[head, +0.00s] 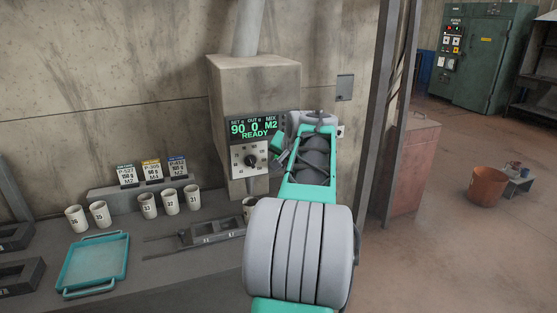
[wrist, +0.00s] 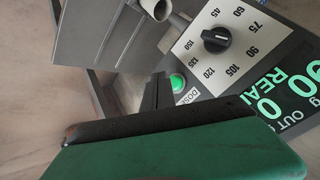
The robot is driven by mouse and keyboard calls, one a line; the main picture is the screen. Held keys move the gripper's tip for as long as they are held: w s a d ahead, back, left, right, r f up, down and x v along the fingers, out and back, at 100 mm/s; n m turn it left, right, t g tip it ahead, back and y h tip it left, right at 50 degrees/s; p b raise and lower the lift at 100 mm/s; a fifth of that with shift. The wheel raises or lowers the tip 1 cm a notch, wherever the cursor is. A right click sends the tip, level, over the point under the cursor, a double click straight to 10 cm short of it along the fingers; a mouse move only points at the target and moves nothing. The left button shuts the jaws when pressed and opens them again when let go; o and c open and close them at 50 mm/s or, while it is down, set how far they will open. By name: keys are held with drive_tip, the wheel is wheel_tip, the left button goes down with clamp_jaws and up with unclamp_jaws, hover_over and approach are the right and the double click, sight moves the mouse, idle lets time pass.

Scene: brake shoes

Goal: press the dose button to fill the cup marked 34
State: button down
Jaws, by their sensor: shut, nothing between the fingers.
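The dispenser (head: 253,85) stands against the wall. Its display (head: 254,129) reads set 90, out 0, mix M2, READY. The dial (wrist: 216,40) points near 90. The green lit dose button (wrist: 177,83) is on the panel in the wrist view. My gripper (wrist: 157,92) is shut and empty, its tips just beside the button in the picture; I cannot tell whether they touch it. In the head view my arm covers the button. A cup (head: 248,207) stands below the spout, partly hidden by my arm; its number is not readable.
Several white cups, marked 36, 35, 33, 32 and 31, stand on the bench, such as cup 33 (head: 148,205). A teal tray (head: 93,263) lies at front left. Three label cards (head: 152,170) stand behind the cups. A metal post (head: 389,110) rises right of my arm.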

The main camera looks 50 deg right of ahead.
drive_tip(key=shift+w, duration=0.1)
drive_tip(key=shift+w+d+p, duration=0.2)
drive_tip(key=shift+w+p, duration=0.1)
drive_tip(key=shift+w+d+p, duration=0.25)
drive_tip(key=shift+w+p, duration=0.05)
drive_tip(key=shift+w, duration=0.05)
idle(0.7)
drive_tip(key=shift+s+a+b, duration=0.4)
drive_tip(key=shift+s+a, duration=0.05)
drive_tip(key=shift+s, duration=0.3)
drive_tip(key=shift+s+a+b, duration=0.35)
drive_tip(key=shift+s+a, duration=0.1)
drive_tip(key=shift+s, duration=0.25)
drive_tip(key=shift+s+a+b, duration=0.35)
drive_tip(key=shift+s+a, duration=0.05)
drive_tip(key=shift+s, duration=0.35)
drive_tip(key=shift+s+a+b, duration=0.35)
drive_tip(key=shift+s+a, duration=0.1)
drive_tip(key=shift+s, duration=0.25)
